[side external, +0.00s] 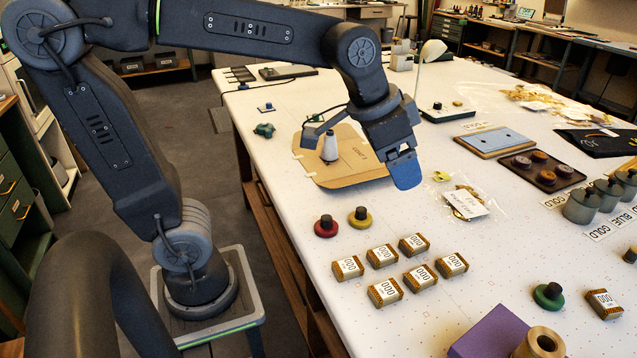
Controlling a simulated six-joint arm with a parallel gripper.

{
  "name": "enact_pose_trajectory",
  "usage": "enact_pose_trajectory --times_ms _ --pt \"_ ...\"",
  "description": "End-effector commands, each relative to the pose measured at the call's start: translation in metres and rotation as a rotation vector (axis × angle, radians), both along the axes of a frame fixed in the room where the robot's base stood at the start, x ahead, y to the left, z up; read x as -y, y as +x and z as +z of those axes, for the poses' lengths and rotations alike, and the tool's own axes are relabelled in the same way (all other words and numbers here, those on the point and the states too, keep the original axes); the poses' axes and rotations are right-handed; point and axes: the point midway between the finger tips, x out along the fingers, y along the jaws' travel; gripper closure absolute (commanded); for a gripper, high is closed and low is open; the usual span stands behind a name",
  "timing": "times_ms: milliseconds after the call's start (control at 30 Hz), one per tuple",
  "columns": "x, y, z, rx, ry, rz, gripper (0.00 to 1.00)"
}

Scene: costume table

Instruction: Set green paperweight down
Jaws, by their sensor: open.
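The green paperweight (548,296), a green disc with a black knob, sits upright on the white table at the lower right. My gripper (357,160) is open over the cardboard piece in the middle of the table, well to the left of and farther back than the green paperweight. One finger points down with a blue face; the other reaches out to the left. No paperweight shows between them. A red paperweight (326,227) and a yellow paperweight (360,217) stand side by side nearer the front.
A pale cone (330,148) stands by my left finger on the cardboard (360,180). Several small labelled boxes (411,245) sit in front. Another box (603,304) is right of the green paperweight; a purple block (492,332) is before it. Grey canisters (582,206) stand at right.

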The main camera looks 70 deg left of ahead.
Motion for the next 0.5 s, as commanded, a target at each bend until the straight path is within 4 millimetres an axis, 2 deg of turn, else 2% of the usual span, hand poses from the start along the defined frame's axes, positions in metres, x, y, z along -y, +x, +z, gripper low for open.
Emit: enact_pose_trajectory --times_ms 33,200,333,500 --pt "-0.01 -0.024 -0.002 0.013 -0.003 0.048 0.22" --pt "-0.031 -0.079 -0.023 0.033 -0.011 0.175 0.22" --pt "-0.039 -0.102 -0.036 0.042 -0.015 0.235 0.22" --pt "-0.042 -0.111 -0.043 0.044 -0.017 0.26 0.22"
